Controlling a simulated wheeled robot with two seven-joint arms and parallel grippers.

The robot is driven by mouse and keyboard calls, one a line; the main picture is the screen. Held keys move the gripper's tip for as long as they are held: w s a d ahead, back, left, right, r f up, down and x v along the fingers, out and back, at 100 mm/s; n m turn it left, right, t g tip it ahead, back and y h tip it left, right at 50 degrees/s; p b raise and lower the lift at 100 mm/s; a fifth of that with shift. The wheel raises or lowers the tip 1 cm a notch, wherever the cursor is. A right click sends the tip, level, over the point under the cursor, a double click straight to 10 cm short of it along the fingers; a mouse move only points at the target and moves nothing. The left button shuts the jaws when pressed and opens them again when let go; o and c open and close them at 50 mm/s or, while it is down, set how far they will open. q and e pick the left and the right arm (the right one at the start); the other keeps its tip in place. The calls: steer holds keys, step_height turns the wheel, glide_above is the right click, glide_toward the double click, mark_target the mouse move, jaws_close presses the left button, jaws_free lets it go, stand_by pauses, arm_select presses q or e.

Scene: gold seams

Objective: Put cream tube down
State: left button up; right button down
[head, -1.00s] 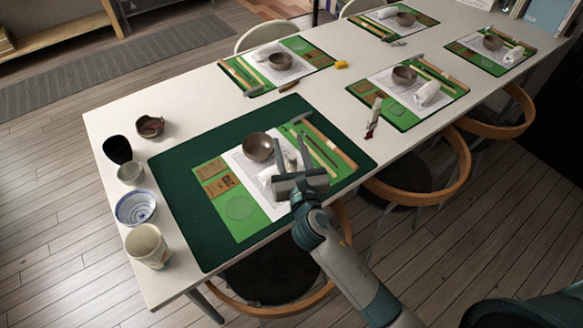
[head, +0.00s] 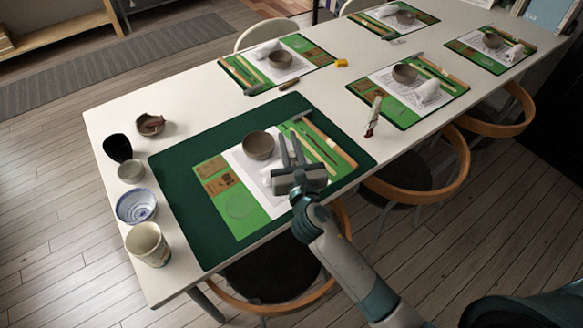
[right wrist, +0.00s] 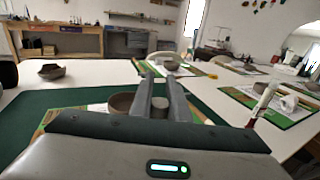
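The cream tube (head: 375,111), pale with a dark red lower end, stands on the bare white table to the right of the near green mat. It also shows in the right wrist view (right wrist: 264,98), at right, apart from my fingers. My right gripper (head: 289,149) is above the near place setting, close to the brown bowl. My left gripper is not in view.
A brown bowl (head: 258,146) and wooden tools (head: 322,146) lie around my right gripper on the dark green mat (head: 180,190). Cups and bowls (head: 136,207) line the table's left end. Other settings stand farther back. Chairs (head: 420,185) stand along the near edge.

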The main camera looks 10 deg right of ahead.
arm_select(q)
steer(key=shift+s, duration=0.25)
arm_select(e)
steer(key=shift+r, duration=0.1)
